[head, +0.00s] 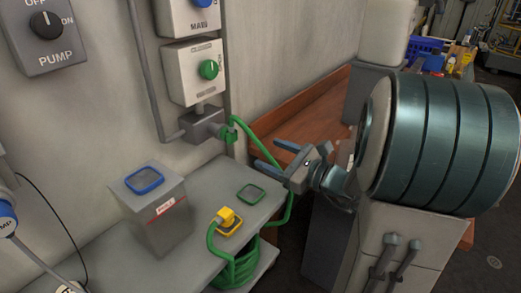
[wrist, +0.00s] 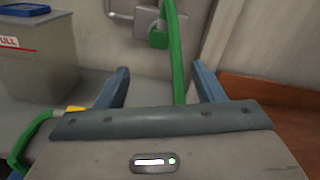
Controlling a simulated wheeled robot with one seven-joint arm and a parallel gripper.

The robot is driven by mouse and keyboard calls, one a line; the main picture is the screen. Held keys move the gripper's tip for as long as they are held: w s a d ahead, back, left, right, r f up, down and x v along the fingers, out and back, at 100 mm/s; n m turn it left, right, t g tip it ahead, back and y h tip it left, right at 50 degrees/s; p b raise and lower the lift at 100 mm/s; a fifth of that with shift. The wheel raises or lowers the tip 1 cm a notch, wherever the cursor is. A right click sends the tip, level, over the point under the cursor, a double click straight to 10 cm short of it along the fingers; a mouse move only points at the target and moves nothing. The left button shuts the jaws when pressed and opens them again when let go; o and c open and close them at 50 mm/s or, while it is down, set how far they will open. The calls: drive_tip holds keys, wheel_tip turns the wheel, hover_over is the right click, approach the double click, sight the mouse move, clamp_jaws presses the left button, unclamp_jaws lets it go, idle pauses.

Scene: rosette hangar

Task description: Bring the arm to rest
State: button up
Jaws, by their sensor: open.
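My gripper (head: 271,157) is open, with its two blue fingers apart, above the right end of the grey bench (head: 190,247) in the head view. In the wrist view my gripper (wrist: 163,85) points at the wall, and a green cable (wrist: 177,60) shows between its fingers, beyond them. I see nothing held. In the head view the green cable (head: 263,147) runs from a green plug (head: 230,134) at a grey socket box (head: 203,124) down past my gripper. Whether they touch is unclear.
A grey box with a blue-framed top (head: 145,180), a yellow connector (head: 227,218) and a green-framed pad (head: 251,194) are on the bench. Coiled green cable (head: 235,272) hangs at its front. Wall switch boxes (head: 193,71) are above. A brown table (head: 310,120) stands behind my gripper.

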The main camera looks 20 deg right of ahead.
drive_tip(key=shift+s+d, duration=0.15)
drive_tip(key=shift+s, duration=0.05)
idle(0.4)
drive_tip(key=s+a+f+n+g+h+p, duration=0.15)
drive_tip(key=s+a+n+g+p, duration=0.25)
drive_tip(key=s+a+n+g, duration=0.85)
drive_tip(key=s+d+r+n+h+p, duration=0.1)
drive_tip(key=s+d+n+h+p, duration=0.2)
drive_tip(key=d+n+h, duration=0.3)
drive_tip(key=s+n+h, duration=0.1)
drive_tip(key=n+h, duration=0.2)
drive_tip(key=n, duration=0.4)
drive_tip(key=shift+s+d+r+t, duration=0.35)
drive_tip(key=shift+d, duration=0.05)
